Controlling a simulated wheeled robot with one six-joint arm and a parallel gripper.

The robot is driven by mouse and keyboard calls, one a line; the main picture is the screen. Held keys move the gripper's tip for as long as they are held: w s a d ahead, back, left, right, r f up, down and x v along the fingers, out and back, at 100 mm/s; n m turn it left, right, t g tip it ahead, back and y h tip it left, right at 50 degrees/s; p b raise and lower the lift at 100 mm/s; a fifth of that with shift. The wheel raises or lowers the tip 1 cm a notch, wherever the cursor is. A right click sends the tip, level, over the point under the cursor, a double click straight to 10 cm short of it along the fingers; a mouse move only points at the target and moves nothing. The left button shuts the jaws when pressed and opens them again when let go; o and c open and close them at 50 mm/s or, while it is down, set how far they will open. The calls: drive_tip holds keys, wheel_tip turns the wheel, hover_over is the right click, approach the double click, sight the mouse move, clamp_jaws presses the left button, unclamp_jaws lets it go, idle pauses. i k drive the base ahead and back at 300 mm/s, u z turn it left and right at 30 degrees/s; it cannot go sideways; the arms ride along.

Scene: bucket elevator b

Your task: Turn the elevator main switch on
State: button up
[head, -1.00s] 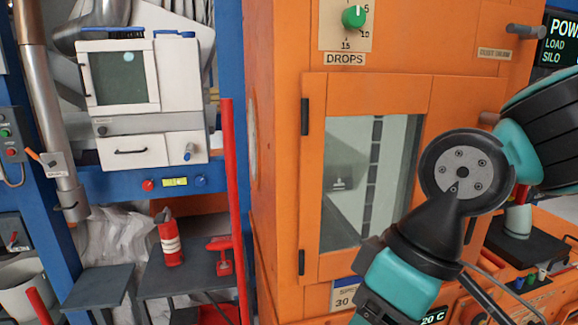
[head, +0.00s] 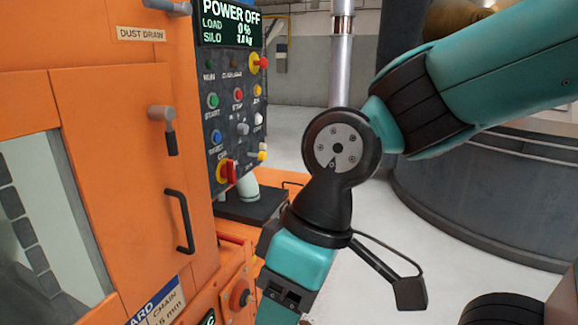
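The dark control panel (head: 232,110) is on the right side of the orange cabinet, seen at a slant. Its display (head: 229,22) reads POWER OFF, LOAD 0 % and a SILO value. A rotary switch with a red handle on a yellow plate (head: 228,173) sits at the panel's lower left and looks like the main switch; its handle stands about upright and its label is too small to read. A red knob on yellow (head: 258,64) sits at the upper right. My arm hangs down right of the panel, apart from the switch. My gripper is below the frame, out of view.
The panel has several coloured buttons, including a green START button (head: 213,101). The orange cabinet door (head: 130,150) has a black handle (head: 181,220). A dark shelf (head: 250,207) juts out under the panel. A large grey round tank (head: 490,200) stands behind my arm; pale floor lies between.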

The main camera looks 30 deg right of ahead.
sight(228, 171)
drive_tip(key=z, duration=0.2)
drive_tip(key=k, duration=0.65)
drive_tip(key=z, duration=0.5)
drive_tip(key=i, duration=1.05)
drive_tip(key=u, duration=0.2)
